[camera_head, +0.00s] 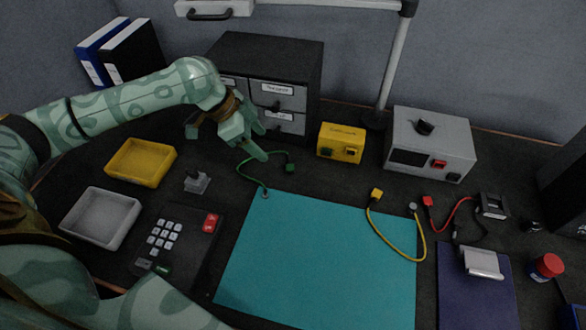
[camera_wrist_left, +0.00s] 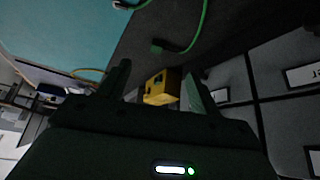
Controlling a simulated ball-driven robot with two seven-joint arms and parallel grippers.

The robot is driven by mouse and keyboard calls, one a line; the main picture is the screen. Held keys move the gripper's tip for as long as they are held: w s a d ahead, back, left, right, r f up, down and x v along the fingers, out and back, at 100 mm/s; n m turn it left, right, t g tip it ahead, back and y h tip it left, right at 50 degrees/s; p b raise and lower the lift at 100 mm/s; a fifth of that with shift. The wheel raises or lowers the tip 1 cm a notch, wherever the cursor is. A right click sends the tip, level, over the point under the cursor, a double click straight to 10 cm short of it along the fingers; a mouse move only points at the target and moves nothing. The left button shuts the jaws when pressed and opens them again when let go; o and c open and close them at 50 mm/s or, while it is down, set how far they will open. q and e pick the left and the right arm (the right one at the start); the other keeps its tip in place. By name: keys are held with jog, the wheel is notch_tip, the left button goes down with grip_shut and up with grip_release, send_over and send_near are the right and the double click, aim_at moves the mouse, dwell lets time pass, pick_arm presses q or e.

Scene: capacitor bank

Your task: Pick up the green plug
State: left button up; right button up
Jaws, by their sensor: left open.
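The green plug (camera_head: 290,168) lies on the dark bench behind the teal mat, in front of the yellow box. Its green cable (camera_head: 239,174) loops left and down to the mat's back edge. In the left wrist view the plug (camera_wrist_left: 158,47) lies beyond the fingertips, with its cable (camera_wrist_left: 199,30) curving upward. My left gripper (camera_head: 262,143) is open and empty, in front of the grey drawers, up and left of the plug and apart from it. It also shows in the wrist view (camera_wrist_left: 158,80), with the yellow box seen between its fingers. My right gripper is not in view.
The drawer cabinet (camera_head: 316,70) stands close behind the gripper. The yellow box (camera_head: 341,144) and a grey power unit (camera_head: 430,140) stand to the right. A yellow plug (camera_head: 376,194) and a red plug (camera_head: 428,202) lie farther right. The teal mat (camera_head: 315,260) is mostly clear.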

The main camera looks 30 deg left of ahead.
aim_at(288, 164)
pick_arm(q)
jog(key=b+x, duration=0.1)
jog(key=x, duration=0.3)
jog(key=shift+f, duration=0.25)
jog(key=shift+w+d+f+b, duration=0.25)
jog(key=shift+f+b, duration=0.15)
jog(key=shift+b, duration=0.05)
jog(key=b+x, duration=0.1)
jog(key=x, duration=0.1)
jog(key=b+x, duration=0.2)
jog(key=x, duration=0.1)
jog(key=shift+w+d+f+b, duration=0.1)
jog(key=shift+w+d+b, duration=0.1)
jog(key=shift+w+b, duration=0.2)
jog(key=shift+s+r, duration=0.1)
jog(key=shift+r, duration=0.15)
jog(key=c, duration=1.1)
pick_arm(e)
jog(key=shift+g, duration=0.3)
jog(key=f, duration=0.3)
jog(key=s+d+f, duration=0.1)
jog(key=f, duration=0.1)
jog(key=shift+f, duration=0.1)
